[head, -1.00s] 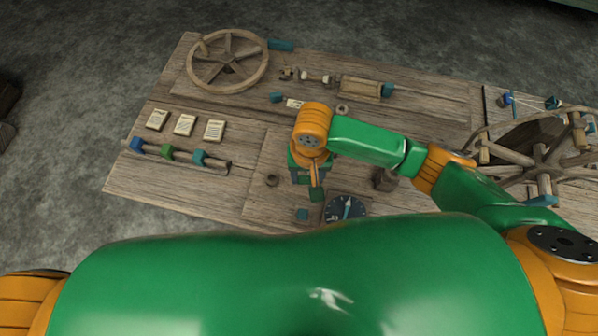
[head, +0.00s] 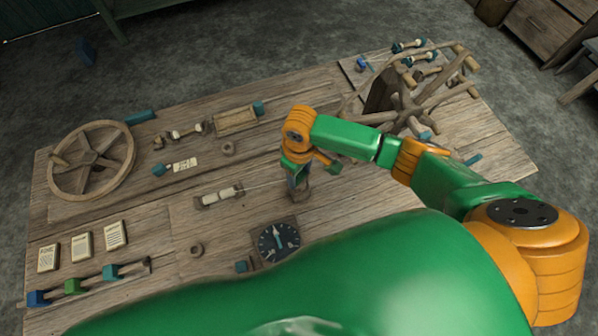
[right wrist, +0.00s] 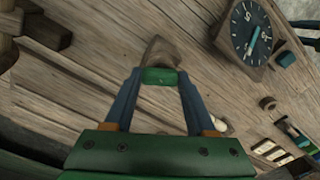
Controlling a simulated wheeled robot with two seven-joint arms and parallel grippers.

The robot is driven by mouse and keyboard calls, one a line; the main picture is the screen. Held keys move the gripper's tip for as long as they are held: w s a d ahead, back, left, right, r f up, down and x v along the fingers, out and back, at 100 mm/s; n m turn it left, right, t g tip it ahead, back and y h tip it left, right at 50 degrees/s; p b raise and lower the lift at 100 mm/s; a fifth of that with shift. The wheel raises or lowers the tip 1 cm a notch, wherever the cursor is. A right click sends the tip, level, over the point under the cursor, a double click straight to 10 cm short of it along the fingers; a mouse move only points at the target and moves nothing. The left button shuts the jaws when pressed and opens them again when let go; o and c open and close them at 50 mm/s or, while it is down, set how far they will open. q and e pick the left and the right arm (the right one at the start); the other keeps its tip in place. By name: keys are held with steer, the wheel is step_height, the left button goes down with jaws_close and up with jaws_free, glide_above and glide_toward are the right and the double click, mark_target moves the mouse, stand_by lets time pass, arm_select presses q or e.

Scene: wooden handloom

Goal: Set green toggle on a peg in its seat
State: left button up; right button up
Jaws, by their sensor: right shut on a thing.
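The right gripper (head: 296,188) is over the table, beyond and right of the round dial. In the right wrist view its blue fingers (right wrist: 158,88) close on a small green piece, which I take for the green toggle (right wrist: 159,76). A brown wooden block (right wrist: 161,50) shows directly beyond the green piece, and in the head view the block (head: 304,191) is partly hidden by the gripper. I cannot tell whether toggle and block touch, and no peg or seat opening is clear. My left gripper is out of view.
The dark dial (head: 279,242) lies near the block. A spoked frame (head: 405,108) rises at the right and a spoked wheel (head: 91,160) lies at the left. A rail (head: 135,272) with coloured blocks and several cards (head: 82,246) are at lower left.

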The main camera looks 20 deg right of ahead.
steer(key=shift+f, duration=0.55)
steer(key=shift+r, duration=0.1)
steer(key=o, duration=1.4)
step_height(320, 180, up, 7)
steer(key=shift+r+p, duration=0.1)
steer(key=shift+p, duration=0.6)
steer(key=shift+s, duration=0.1)
